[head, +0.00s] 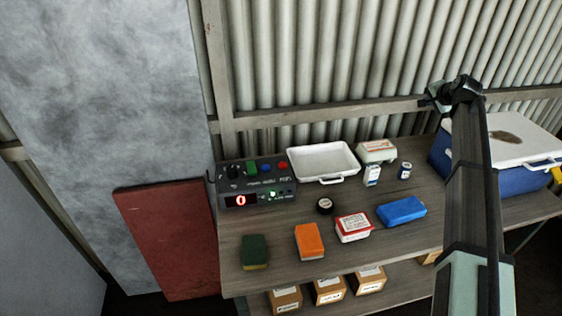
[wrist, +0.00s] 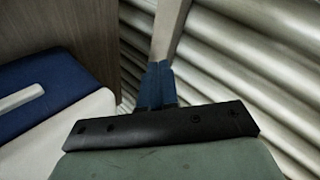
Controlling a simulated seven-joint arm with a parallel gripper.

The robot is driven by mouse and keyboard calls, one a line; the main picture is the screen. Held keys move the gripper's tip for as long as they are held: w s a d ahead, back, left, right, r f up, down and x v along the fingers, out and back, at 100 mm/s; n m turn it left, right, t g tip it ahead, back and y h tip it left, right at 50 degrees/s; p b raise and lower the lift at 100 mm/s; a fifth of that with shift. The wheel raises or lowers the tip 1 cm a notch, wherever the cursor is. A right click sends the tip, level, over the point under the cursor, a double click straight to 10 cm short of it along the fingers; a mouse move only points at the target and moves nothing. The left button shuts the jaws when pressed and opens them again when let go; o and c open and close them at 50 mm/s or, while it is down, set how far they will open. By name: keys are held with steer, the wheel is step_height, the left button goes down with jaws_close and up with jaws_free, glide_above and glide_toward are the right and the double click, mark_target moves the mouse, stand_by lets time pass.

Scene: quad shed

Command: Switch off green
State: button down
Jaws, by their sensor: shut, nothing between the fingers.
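A dark control box (head: 257,183) stands at the back left of the wooden bench. Its top row has a black knob (head: 233,171), a green button (head: 251,168), a blue button (head: 266,168) and a red button (head: 282,166). Its front has a red display (head: 241,200) reading 0 and a small lit greenish-white light (head: 272,194). My gripper (head: 435,97) is raised at the right near the corrugated wall, far from the box. In the wrist view my gripper (wrist: 157,85) has its blue fingertips together and empty.
A white tray (head: 324,163) sits right of the box. Sponges in green (head: 255,251), orange (head: 309,241) and blue (head: 401,211), a red-white box (head: 353,227) and a small dark jar (head: 324,206) lie in front. A blue cooler (head: 440,152) with a white lid stands right. Cardboard boxes (head: 328,290) sit below.

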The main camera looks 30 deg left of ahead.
steer(key=s+a+f+n+g, duration=0.15)
steer(key=s+a+n, duration=0.25)
steer(key=s+a, duration=0.75)
steer(key=s+a+n+g, duration=0.35)
steer(key=s+a, duration=0.55)
steer(key=a, duration=0.5)
steer(key=s+a+n+h, duration=0.1)
steer(key=s+a, duration=0.3)
steer(key=s, duration=0.4)
steer(key=s+a+r+n+g+h, duration=0.1)
steer(key=s+a+n, duration=0.2)
steer(key=s, duration=0.6)
steer(key=s+a+n+g+h, duration=0.1)
steer(key=s+a+n+h, duration=0.1)
steer(key=s+a, duration=0.5)
steer(key=shift+s+r+n, duration=0.15)
steer(key=shift+s+n, duration=0.4)
steer(key=shift+s, duration=0.55)
steer(key=shift+a, duration=0.15)
glide_above(253, 169)
steer(key=f, duration=1.1)
steer(key=shift+s+d+f, duration=0.3)
steer(key=shift+s+f, duration=0.05)
steer(key=shift+f, duration=0.05)
steer(key=shift+s+f, duration=0.1)
steer(key=shift+f, duration=0.85)
